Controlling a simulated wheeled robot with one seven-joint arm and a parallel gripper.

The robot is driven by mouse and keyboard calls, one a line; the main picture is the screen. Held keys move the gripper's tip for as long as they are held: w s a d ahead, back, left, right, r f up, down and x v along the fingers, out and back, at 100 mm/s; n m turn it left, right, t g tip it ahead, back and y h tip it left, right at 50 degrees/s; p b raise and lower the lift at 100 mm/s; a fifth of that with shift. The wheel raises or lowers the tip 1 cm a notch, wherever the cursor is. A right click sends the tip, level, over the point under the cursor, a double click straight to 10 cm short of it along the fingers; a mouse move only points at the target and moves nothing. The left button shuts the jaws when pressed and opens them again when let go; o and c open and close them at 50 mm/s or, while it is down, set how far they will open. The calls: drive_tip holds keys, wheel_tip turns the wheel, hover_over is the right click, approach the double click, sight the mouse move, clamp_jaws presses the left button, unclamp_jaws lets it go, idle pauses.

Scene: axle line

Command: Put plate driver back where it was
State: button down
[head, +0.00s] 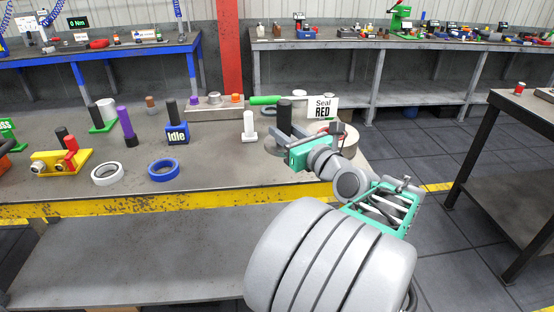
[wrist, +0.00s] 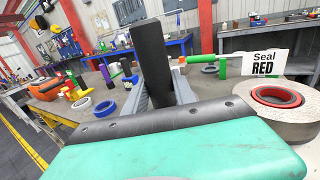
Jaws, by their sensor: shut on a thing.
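A black upright cylinder (head: 284,112), which looks like the handle of the plate driver, stands between the fingers of my gripper (head: 287,134) near the right end of the workbench. In the wrist view the same black cylinder (wrist: 151,60) rises between the grey fingers of my gripper (wrist: 155,92), which is shut on it. A grey round disc (head: 274,147) shows below it in the head view, partly hidden by the gripper. I cannot tell whether disc and cylinder are one piece or whether it touches the bench.
The workbench (head: 225,172) holds a "Seal RED" sign (head: 322,107), a white roll with a red core (wrist: 277,97), a green-handled tool (head: 265,100), a white post (head: 249,126), a blue "Idle" block (head: 177,137), and white (head: 107,173) and blue rings (head: 164,170). Bare bench lies left of my gripper.

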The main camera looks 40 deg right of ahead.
drive_tip(key=w+d, duration=0.1)
drive_tip(key=w+f, duration=0.1)
drive_tip(key=w, duration=0.1)
drive_tip(key=w+d+f, duration=0.1)
drive_tip(key=shift+w+d+f+b, duration=0.15)
drive_tip(key=shift+d+f+b, duration=0.05)
drive_tip(key=shift+d+b, duration=0.1)
drive_tip(key=w+d+f, duration=0.1)
drive_tip(key=f, duration=0.1)
drive_tip(key=w+d+f+b, duration=0.1)
drive_tip(key=w, duration=0.1)
drive_tip(key=w+d+f, duration=0.1)
drive_tip(key=f, duration=0.1)
drive_tip(key=shift+w+f, duration=0.3)
drive_tip(key=shift+f, duration=0.05)
drive_tip(key=shift+w+d+f+b, duration=0.15)
drive_tip(key=shift+f+b, duration=0.35)
drive_tip(key=shift+f, duration=1.2)
drive_tip(key=shift+f, duration=0.2)
drive_tip(key=c, duration=1)
unclamp_jaws()
drive_tip(key=shift+c, duration=0.2)
